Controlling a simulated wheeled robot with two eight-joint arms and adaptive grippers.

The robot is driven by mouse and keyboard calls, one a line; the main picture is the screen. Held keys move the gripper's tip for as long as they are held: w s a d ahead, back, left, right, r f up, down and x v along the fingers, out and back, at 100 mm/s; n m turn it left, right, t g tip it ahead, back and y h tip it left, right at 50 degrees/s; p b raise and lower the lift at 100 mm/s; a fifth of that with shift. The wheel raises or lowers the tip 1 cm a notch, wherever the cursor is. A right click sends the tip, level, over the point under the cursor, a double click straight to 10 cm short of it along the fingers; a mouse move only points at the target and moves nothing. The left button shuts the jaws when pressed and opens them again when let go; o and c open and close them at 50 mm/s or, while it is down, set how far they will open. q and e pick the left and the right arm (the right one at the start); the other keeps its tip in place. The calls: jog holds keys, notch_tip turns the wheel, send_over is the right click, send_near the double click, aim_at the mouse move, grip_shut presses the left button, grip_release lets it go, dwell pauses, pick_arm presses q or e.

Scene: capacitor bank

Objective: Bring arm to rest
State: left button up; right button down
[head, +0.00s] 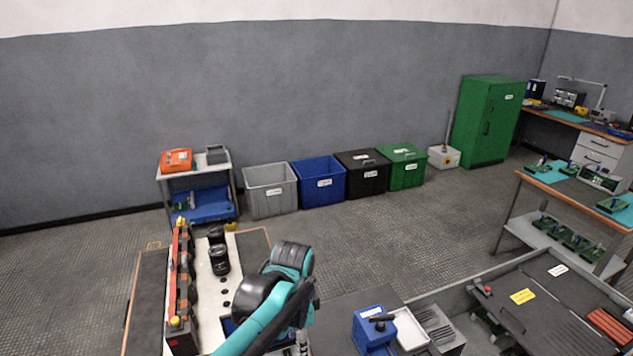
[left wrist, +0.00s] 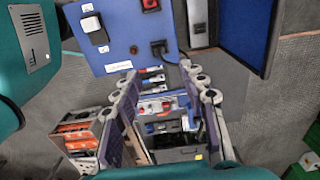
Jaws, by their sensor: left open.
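My left arm (head: 265,315), teal and black, rises from the bottom of the head view over the right side of the workbench. My left gripper (left wrist: 161,80) shows in the left wrist view with its two fingers spread apart. Nothing is held between them. Beyond the fingers lies a compartment with red, blue and grey items (left wrist: 165,108), and a blue panel (left wrist: 125,30) with a switch and red and black fittings is at the top. The gripper's tips are hard to make out in the head view. My right gripper is in neither view.
A workbench has a white board (head: 205,290) with black cylinders (head: 219,260) and a red-black rail (head: 180,285) standing along its left side. A blue box (head: 372,330) and a white tray (head: 410,328) are right of my arm. Bins (head: 270,195) line the wall; floor between is clear.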

pick_arm(q)
jog(key=s+a+r+n+t, duration=0.1)
jog(key=s+a+n+t, duration=0.6)
jog(key=s+a+n, duration=0.3)
jog(key=shift+a+r+n, duration=0.35)
jog(key=shift+a+n, duration=0.4)
jog(key=shift+n, duration=0.85)
